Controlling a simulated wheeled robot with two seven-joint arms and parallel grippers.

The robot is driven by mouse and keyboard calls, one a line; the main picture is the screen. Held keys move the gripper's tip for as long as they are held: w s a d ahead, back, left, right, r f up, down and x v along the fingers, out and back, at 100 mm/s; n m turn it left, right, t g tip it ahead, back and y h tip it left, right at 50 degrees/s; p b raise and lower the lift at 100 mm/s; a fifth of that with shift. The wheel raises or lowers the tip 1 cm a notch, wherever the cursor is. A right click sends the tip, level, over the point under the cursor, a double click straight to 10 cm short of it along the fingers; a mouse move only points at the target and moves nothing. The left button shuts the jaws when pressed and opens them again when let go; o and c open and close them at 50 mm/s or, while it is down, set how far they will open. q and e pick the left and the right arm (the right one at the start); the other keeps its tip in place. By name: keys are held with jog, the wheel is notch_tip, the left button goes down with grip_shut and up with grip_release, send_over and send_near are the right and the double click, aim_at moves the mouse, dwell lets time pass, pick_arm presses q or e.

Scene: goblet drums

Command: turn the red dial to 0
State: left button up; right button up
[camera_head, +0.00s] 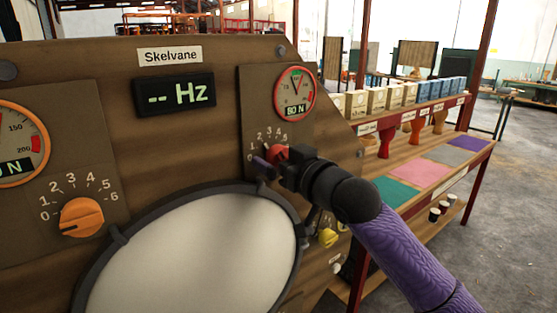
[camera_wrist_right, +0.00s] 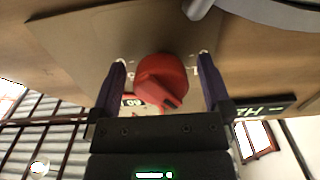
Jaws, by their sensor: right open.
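The red dial (camera_head: 273,152) sits on the right-hand plate of the wooden panel, with a 0-to-6 style scale around it, partly hidden by my right gripper (camera_head: 274,162). The red dial also shows in the right wrist view (camera_wrist_right: 160,75), between the two purple fingers of my right gripper (camera_wrist_right: 162,63). The fingers are open, one on each side of the dial, with small gaps visible. The dial's dark pointer mark aims toward the gauge side, a little toward the Hz display; the exact number is unclear. The gauge (camera_head: 294,91) above reads 80 N. My left gripper is out of view.
An orange dial (camera_head: 82,217) and another gauge (camera_head: 15,145) are at the panel's left. A Hz display (camera_head: 174,95) shows dashes. A large pale drumhead (camera_head: 190,255) lies below the dials. A yellow knob (camera_head: 328,238) is lower right. A shelf with boxes stands behind.

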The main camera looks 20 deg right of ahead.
jog(key=shift+w, duration=0.1)
jog(key=c, duration=1.2)
jog(key=shift+r+n+p, duration=0.25)
jog(key=shift+n+p, duration=0.55)
jog(key=shift+p, duration=0.3)
jog(key=shift+c, duration=0.2)
jog(key=n+p, duration=0.3)
jog(key=shift+n+p, duration=0.3)
jog(key=shift+p, duration=0.1)
jog(key=n+p, duration=0.2)
jog(key=n, duration=0.1)
jog(key=shift+p, duration=0.35)
jog(key=n+p, duration=0.1)
jog(key=n, duration=0.1)
jog(key=shift+f+n, duration=0.1)
jog(key=shift+n, duration=0.3)
jog(key=shift+n+p, duration=0.3)
jog(key=shift+p, duration=0.15)
jog(key=shift+n, duration=0.3)
